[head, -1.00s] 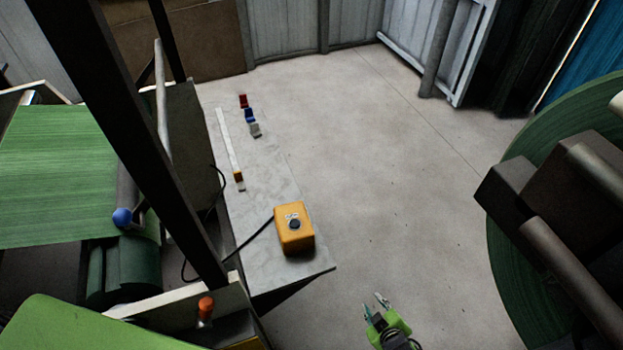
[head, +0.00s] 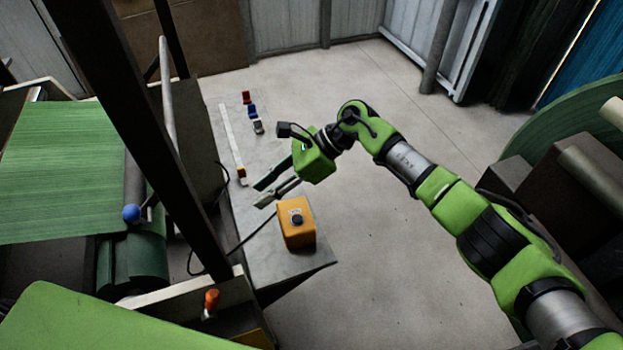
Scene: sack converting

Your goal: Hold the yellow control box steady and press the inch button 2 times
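The yellow control box (head: 298,233) stands on the grey table near its front right end. A round black button (head: 297,219) shows on its top, with a small white label beside it. A dark cable runs from the box to the left. My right gripper (head: 260,195) is above the table, behind and left of the box in the picture. Its two fingers are spread apart with nothing between them, and it appears clear of the box. My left gripper is not in view.
The grey table (head: 265,260) also holds a long white strip (head: 231,140) and small red, blue and grey pieces (head: 252,112) at its far end. A dark post (head: 150,130) and a machine with green sheet (head: 60,170) stand left. A large green roll (head: 570,125) is right.

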